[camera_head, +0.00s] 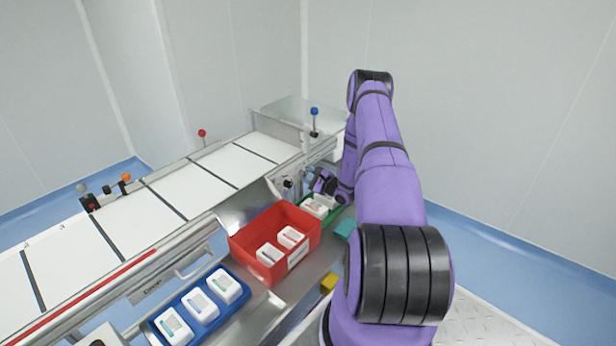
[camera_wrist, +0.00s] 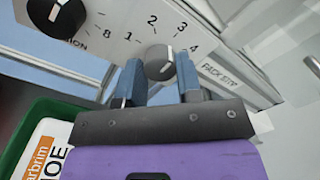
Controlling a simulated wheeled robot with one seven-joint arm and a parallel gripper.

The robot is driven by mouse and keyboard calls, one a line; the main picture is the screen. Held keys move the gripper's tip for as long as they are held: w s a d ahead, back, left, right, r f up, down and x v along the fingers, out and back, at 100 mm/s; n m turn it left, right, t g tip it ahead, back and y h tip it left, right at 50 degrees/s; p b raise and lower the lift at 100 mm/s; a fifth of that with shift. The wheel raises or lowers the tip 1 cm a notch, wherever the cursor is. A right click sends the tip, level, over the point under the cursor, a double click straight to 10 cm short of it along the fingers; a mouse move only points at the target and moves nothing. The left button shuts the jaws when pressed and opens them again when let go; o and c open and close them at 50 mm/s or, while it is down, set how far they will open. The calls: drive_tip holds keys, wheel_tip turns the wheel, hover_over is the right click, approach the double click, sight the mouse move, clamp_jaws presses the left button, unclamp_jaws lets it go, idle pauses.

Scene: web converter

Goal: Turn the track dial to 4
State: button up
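In the wrist view the track dial (camera_wrist: 159,63) is a round grey knob on a light panel, with numbers 1 to 4 printed around it. Its pale pointer mark aims up and right, seemingly between 3 and 4. The blue-grey fingertips of my gripper (camera_wrist: 159,76) stand on either side of the knob, apart from each other. I cannot tell whether they press on it. In the head view my gripper (camera_head: 322,183) is small, close to the machine's panel, and the dial cannot be made out there.
A green bin (camera_wrist: 22,140) with a white box is below. A red bin (camera_head: 246,243) and a blue tray (camera_head: 243,275) stand beside the conveyor (camera_head: 120,220).

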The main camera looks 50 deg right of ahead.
drive_tip(key=shift+c, duration=0.8)
drive_tip(key=shift+s+m, duration=0.1)
drive_tip(key=shift+m, duration=0.9)
drive_tip(key=m, duration=0.3)
drive_tip(key=shift+m, duration=1.9)
drive_tip(key=o, duration=0.9)
